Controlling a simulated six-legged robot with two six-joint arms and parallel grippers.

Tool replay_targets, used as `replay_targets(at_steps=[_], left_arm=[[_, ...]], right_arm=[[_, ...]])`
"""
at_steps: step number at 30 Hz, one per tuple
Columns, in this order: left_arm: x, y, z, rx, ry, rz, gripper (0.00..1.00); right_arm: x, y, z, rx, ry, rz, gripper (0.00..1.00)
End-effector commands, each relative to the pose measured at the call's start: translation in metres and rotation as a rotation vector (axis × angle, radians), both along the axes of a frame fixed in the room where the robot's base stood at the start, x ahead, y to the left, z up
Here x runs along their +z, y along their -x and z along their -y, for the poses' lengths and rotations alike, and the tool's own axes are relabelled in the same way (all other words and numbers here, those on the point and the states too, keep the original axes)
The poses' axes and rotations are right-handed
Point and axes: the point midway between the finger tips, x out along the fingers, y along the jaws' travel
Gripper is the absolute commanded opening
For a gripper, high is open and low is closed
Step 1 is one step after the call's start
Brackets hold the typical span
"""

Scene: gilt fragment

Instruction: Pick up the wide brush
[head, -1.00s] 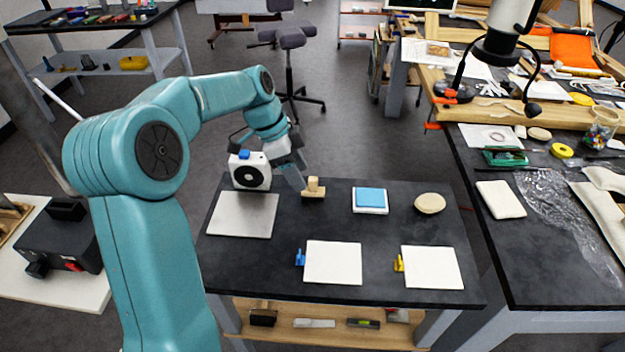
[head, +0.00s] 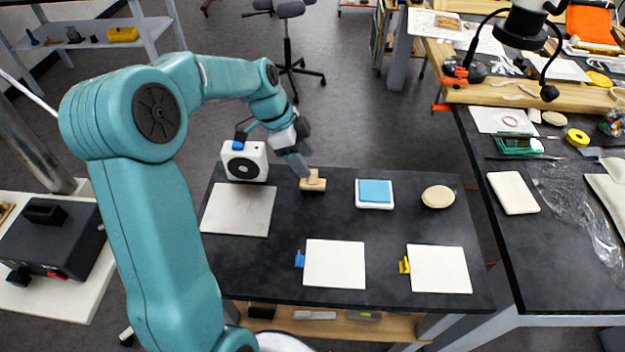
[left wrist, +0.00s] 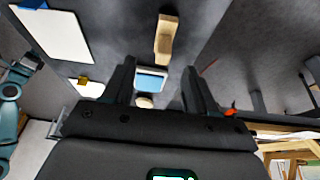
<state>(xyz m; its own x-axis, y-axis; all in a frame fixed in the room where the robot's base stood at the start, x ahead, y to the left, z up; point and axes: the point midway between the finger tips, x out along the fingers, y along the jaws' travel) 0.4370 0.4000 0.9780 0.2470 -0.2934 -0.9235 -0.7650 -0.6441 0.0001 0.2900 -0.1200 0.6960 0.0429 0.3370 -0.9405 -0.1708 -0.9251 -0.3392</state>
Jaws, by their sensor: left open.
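A white box with a round black grille (head: 244,161) stands close left of my gripper, behind a grey plate (head: 238,209). A blue pad on a white base (head: 375,193) and a beige round piece (head: 438,197) lie to the right. Two white squares (head: 334,264) (head: 438,269) lie in front.

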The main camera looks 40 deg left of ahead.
Motion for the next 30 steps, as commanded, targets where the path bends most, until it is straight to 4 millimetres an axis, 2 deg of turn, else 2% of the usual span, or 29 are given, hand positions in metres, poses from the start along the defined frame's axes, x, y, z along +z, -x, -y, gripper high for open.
replay_targets(at_steps=[3,10,18,26,29,30], left_arm=[[-0.017,-0.005,0.006,-0.001,0.002,-0.002,0.57],[-0.034,-0.011,0.010,-0.001,0.001,-0.003,0.57],[-0.071,-0.023,0.017,-0.001,0.001,-0.001,0.57],[-0.075,-0.025,0.018,0.000,-0.001,0.001,0.57],[-0.075,-0.024,0.018,0.000,-0.001,0.001,0.28],[-0.075,-0.024,0.018,0.000,-0.001,0.001,0.15]], right_arm=[[0.002,0.000,0.000,0.000,0.000,0.000,0.43],[0.006,0.000,0.000,0.000,0.000,0.000,0.43],[0.014,0.000,0.000,0.000,0.000,0.000,0.43],[0.013,0.000,0.000,0.000,0.000,0.000,0.43],[0.013,0.000,0.000,0.000,0.000,0.000,0.43],[0.013,0.000,0.000,0.000,0.000,0.000,0.43]])
